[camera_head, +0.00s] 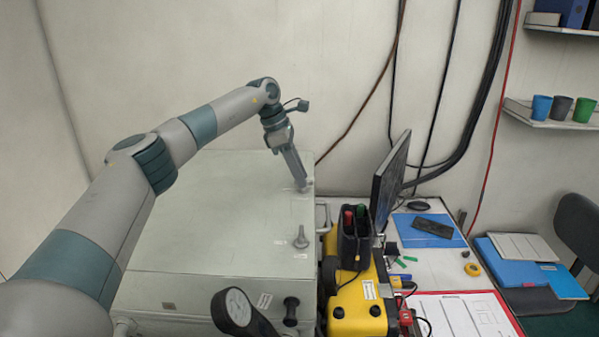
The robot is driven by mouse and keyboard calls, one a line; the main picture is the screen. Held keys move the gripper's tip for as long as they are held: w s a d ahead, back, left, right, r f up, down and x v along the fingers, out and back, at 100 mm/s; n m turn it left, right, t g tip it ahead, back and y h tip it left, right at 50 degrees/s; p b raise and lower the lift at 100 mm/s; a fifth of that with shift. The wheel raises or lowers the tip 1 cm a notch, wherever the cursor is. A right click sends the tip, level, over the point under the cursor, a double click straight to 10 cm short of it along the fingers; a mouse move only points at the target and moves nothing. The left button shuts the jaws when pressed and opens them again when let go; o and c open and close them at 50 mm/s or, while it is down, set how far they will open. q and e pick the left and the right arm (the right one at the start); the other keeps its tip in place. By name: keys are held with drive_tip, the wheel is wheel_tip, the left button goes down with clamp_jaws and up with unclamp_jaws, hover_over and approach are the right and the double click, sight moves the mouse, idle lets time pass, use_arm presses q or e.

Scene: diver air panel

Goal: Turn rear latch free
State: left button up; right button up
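The pale grey cabinet (200,220) has a wide flat top. Near the right edge of its top is a front grey latch (301,238) with a small label beside it. My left arm comes in from the left over the cabinet. My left gripper (302,186) points down at the rear right of the top, at the rear latch (310,184). The fingers hide most of that latch, so I cannot tell whether they hold it or only touch it. The fingers look close together. My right gripper is not in view.
A round gauge (238,307) and a black knob (291,305) are at the cabinet's front. A yellow case (357,312), a black holder (354,243) and a monitor (388,180) stand to the right. Cables hang on the rear wall. Most of the cabinet top is clear.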

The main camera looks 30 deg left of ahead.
use_arm(q)
clamp_jaws()
